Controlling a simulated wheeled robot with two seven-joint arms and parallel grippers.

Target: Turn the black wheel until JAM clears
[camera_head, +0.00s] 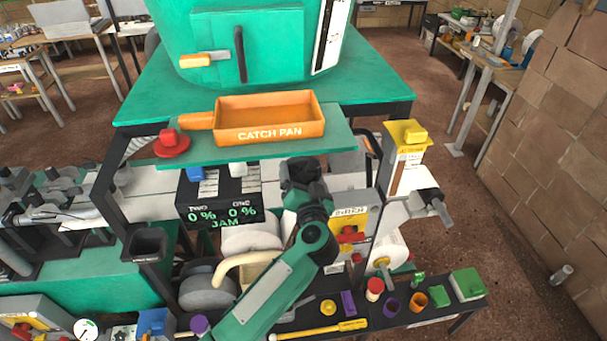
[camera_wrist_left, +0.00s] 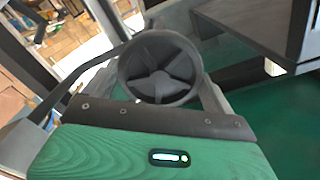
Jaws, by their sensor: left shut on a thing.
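The black wheel (camera_wrist_left: 158,68), round with spokes, shows in the left wrist view just beyond my left gripper's green palm. My left gripper (camera_head: 303,172) is shut on the wheel, with grey finger parts at its sides. In the head view my left arm reaches up from the bottom to the machine's middle, and the wheel cannot be made out behind the gripper. The black display (camera_head: 222,217), left of the gripper, reads 0 % and 0 % in green, with JAM lit below. My right gripper is not in view.
An orange catch pan (camera_head: 268,120) sits on the green shelf above my gripper. A red knob (camera_head: 172,143) stands at its left. A yellow-topped post (camera_head: 405,160) rises at the right. Small coloured parts and a yellow tool (camera_head: 318,330) lie on the dark front bench.

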